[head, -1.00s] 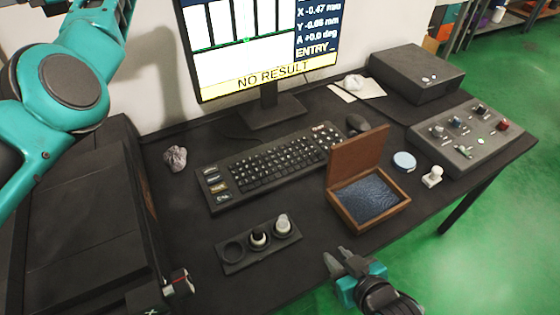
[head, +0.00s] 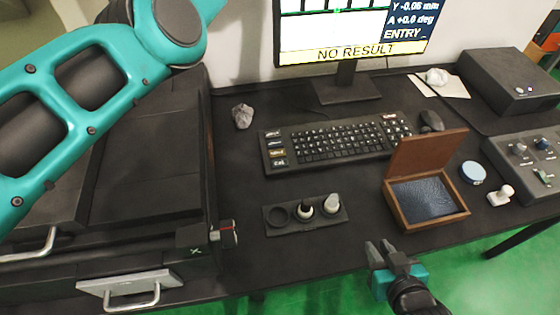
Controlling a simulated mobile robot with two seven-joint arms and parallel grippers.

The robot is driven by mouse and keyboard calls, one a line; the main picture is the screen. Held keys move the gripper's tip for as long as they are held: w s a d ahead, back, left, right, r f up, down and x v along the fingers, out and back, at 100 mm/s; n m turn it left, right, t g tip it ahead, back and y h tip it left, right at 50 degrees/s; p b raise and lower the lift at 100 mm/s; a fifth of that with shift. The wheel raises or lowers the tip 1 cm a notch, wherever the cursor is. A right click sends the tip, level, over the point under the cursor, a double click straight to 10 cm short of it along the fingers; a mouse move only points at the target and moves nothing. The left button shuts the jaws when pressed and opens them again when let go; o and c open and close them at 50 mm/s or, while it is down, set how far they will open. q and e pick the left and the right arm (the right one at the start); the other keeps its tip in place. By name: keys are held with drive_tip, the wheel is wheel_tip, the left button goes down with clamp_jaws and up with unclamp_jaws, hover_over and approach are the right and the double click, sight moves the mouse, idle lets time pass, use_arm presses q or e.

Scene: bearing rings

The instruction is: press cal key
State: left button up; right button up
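The black keyboard (head: 335,142) lies on the dark desk below the monitor. Its left end has a column of larger labelled keys; the lowest one (head: 280,162) appears to read Cal, and the one above it is yellowish. My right gripper (head: 380,247) is at the desk's front edge, below and right of the keyboard and well apart from it. Its two fingers are apart with nothing between them. My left arm (head: 90,95) crosses the upper left; its gripper is out of view. The monitor (head: 350,50) shows NO RESULT and ENTRY.
A holder (head: 270,226) with small bottles stands in front of the keyboard. An open wooden box (head: 392,208) is right of it, near a mouse (head: 431,121). A crumpled lump (head: 242,116) lies left of the keyboard. A large black machine (head: 150,170) fills the left.

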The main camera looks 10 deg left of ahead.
use_arm(q)
clamp_jaws()
idle(0.5)
idle(1.0)
